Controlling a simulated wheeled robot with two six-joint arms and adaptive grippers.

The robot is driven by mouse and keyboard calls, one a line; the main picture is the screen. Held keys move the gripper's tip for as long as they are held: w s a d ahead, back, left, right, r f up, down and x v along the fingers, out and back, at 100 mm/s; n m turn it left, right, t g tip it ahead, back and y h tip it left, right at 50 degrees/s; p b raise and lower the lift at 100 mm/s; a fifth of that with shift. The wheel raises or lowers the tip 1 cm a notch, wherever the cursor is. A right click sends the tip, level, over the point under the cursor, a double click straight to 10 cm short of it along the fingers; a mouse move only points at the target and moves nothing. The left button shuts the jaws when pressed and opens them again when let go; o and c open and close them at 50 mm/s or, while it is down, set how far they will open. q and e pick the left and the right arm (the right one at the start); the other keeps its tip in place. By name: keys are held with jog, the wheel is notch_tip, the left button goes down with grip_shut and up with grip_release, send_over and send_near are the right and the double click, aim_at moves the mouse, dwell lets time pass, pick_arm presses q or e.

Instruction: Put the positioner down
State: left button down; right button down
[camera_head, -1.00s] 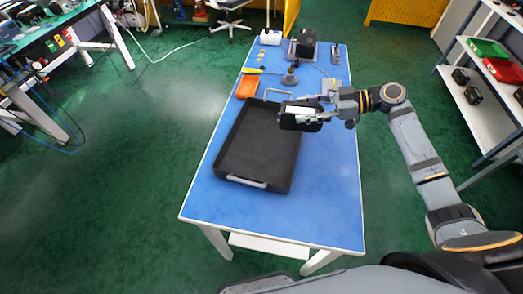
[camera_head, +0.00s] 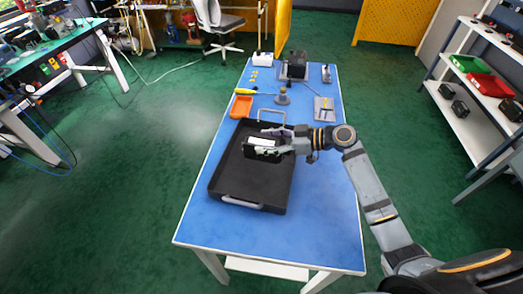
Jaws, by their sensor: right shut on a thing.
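My right gripper (camera_head: 284,144) is shut on the positioner (camera_head: 261,150), a dark block with a white face. It holds the positioner over the far half of the black tray (camera_head: 229,190). The tray lies on the blue table and has a grey handle at its near and far ends. I cannot tell whether the positioner touches the tray floor. The gripper's fingers hide part of it. My left gripper is not in view.
Beyond the tray on the blue table (camera_head: 325,225) are an orange bin (camera_head: 241,106), a yellow-handled tool (camera_head: 245,91), a small knobbed stand (camera_head: 283,97), a grey plate (camera_head: 324,109) and a dark device on a mount (camera_head: 297,65). The near table end is clear.

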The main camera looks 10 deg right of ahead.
jog(key=shift+w+a+f, duration=0.1)
jog(key=shift+a+f, duration=0.55)
jog(key=shift+f, duration=0.1)
jog(key=shift+a+f, duration=0.2)
notch_tip(320, 180, down, 2)
jog(key=shift+a+f+p, duration=0.1)
jog(key=shift+f+p, duration=0.15)
jog(key=shift+p, duration=0.35)
jog(key=shift+f, duration=0.4)
jog(key=shift+f, duration=0.15)
jog(key=shift+c, duration=2.2)
grip_release()
